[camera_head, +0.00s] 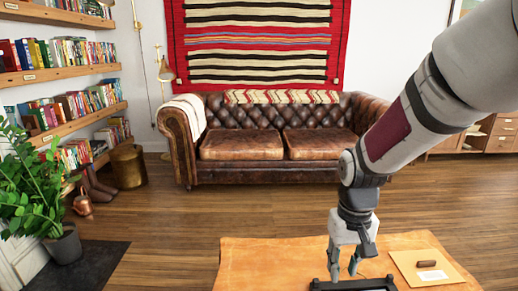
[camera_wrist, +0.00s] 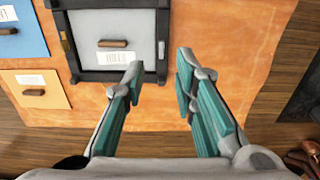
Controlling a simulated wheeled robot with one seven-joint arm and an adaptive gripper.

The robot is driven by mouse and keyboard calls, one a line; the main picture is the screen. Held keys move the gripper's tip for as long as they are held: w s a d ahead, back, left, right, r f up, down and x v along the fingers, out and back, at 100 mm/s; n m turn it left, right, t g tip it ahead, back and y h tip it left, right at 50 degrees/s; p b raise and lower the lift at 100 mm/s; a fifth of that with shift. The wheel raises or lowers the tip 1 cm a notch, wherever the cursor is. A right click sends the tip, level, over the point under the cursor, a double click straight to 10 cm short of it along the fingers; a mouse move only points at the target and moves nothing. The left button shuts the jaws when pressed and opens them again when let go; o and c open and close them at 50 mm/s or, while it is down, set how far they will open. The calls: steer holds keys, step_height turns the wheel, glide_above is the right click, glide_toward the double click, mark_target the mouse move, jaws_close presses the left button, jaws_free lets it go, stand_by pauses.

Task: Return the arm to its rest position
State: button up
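My gripper (camera_head: 344,272) points down over the orange-brown table covering (camera_head: 245,262) at the bottom of the head view. In the wrist view my gripper (camera_wrist: 160,75) is open, its two teal-padded fingers apart with nothing between them. Just beyond the fingertips lies a grey panel (camera_wrist: 140,52) with a brown handle (camera_wrist: 112,43) and a white label, inside a dark frame (camera_wrist: 68,45). The same dark frame (camera_head: 352,286) shows below my gripper in the head view, cut off by the picture edge.
A tan panel with a handle (camera_head: 410,272) lies right of the frame. The wrist view also shows a blue panel (camera_wrist: 28,32). A leather sofa (camera_head: 240,146) stands behind, with bare wooden floor (camera_head: 250,210) between. A potted plant (camera_head: 68,246) is at left.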

steer(key=s+r, duration=0.4)
steer(key=s, duration=0.5)
steer(key=s+r, duration=0.4)
steer(key=s, duration=0.5)
steer(key=s+r, duration=0.5)
steer(key=s, duration=0.5)
step_height(320, 180, up, 27)
steer(key=t+p, duration=0.4)
steer(key=p, duration=2.2)
steer(key=shift+d+r, duration=0.2)
steer(key=shift+d, duration=0.05)
